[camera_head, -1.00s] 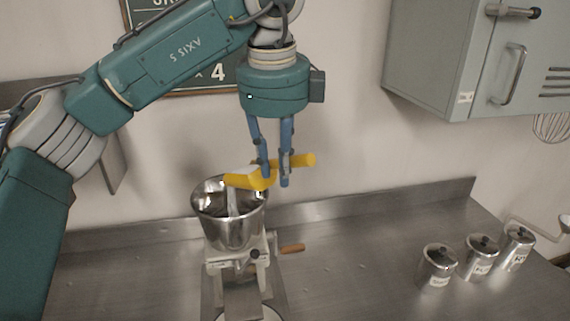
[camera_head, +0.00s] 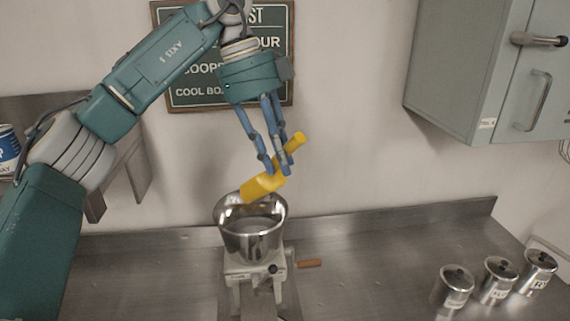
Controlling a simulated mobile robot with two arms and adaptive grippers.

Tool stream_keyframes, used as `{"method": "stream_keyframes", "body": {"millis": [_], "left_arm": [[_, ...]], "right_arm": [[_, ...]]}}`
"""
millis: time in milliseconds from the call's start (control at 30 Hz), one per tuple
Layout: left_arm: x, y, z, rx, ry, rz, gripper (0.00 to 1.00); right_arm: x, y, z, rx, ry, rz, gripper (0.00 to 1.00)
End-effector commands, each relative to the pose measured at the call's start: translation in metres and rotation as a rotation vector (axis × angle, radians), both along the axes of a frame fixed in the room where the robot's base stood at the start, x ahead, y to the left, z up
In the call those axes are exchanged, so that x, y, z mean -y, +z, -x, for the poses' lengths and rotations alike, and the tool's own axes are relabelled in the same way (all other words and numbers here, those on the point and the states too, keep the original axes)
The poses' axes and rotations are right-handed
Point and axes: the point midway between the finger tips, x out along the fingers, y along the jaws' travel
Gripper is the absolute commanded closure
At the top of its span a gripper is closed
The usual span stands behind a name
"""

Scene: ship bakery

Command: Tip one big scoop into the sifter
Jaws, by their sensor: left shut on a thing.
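A yellow scoop (camera_head: 262,186) is held by my left gripper (camera_head: 278,168), whose fingers are shut on it at the handle. The scoop is tilted, its bowl end pointing down and left, just above the sifter's steel hopper. The sifter (camera_head: 252,243) stands on the counter, with a shiny open hopper on a pale body and a wooden crank handle (camera_head: 309,263) at its right. Pale material shows inside the hopper. The scoop's inside is not visible. My right gripper is not in view.
A steel counter (camera_head: 370,260) runs along the wall. Three lidded metal canisters, one of them here (camera_head: 457,286), stand at the right. A grey-green cabinet (camera_head: 465,80) hangs at upper right. A framed sign (camera_head: 190,95) hangs behind my arm.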

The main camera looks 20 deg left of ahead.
Motion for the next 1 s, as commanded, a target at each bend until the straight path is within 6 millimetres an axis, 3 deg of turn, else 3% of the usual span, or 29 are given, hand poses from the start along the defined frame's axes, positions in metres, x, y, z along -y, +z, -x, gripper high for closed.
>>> {"method": "stream_keyframes", "body": {"millis": [600,1000], "left_arm": [[-0.032,0.020,-0.017,-0.112,0.000,0.203,1.00],[-0.042,0.027,-0.022,-0.141,-0.001,0.270,1.00]], "right_arm": [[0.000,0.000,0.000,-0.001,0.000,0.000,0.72],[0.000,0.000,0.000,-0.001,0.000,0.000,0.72]]}}
